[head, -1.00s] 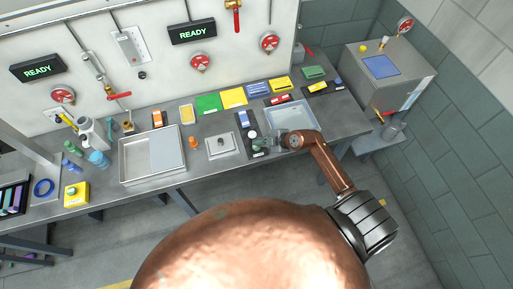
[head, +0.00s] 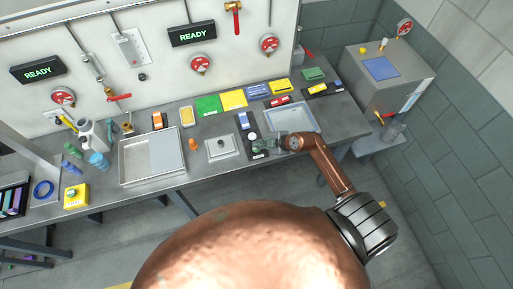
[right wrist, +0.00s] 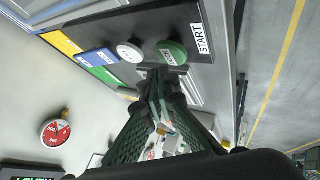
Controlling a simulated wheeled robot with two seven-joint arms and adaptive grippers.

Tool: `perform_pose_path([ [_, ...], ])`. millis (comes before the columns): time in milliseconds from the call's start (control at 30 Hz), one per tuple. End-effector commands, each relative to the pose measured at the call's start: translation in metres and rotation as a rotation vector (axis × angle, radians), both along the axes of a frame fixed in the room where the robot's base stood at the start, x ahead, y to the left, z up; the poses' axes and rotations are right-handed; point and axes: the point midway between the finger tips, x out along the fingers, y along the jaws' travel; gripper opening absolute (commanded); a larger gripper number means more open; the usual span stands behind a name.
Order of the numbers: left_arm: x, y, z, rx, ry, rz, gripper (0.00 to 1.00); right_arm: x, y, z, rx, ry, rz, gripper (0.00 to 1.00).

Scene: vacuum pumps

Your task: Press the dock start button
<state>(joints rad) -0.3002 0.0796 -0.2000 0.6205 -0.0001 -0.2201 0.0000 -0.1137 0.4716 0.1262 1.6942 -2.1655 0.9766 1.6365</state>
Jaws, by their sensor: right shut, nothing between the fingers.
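The dark dock panel (right wrist: 100,36) carries a green round button (right wrist: 171,53) beside a white label (right wrist: 201,39) reading START. A white round button (right wrist: 130,53) sits next to the green one. In the head view, the dock panel (head: 243,122) lies on the bench, with the white button (head: 252,136) showing. My right gripper (head: 263,145) is over its near end and hides the green button there. In the right wrist view, my right gripper (right wrist: 164,74) is shut and empty, its tips right at the green button's edge. I cannot tell whether they touch it. My left gripper is not in view.
Coloured cards (head: 233,99) line the back. A large metal tray (head: 150,160) is farther left.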

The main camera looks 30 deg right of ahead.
Motion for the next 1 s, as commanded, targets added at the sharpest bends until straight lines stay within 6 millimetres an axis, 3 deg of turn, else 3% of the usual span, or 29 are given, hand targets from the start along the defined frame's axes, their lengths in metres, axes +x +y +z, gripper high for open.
perform_pose_path([
  [1000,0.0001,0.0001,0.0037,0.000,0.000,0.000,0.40,-0.0002,0.0002,-0.0086,0.000,0.000,0.000,0.00],
])
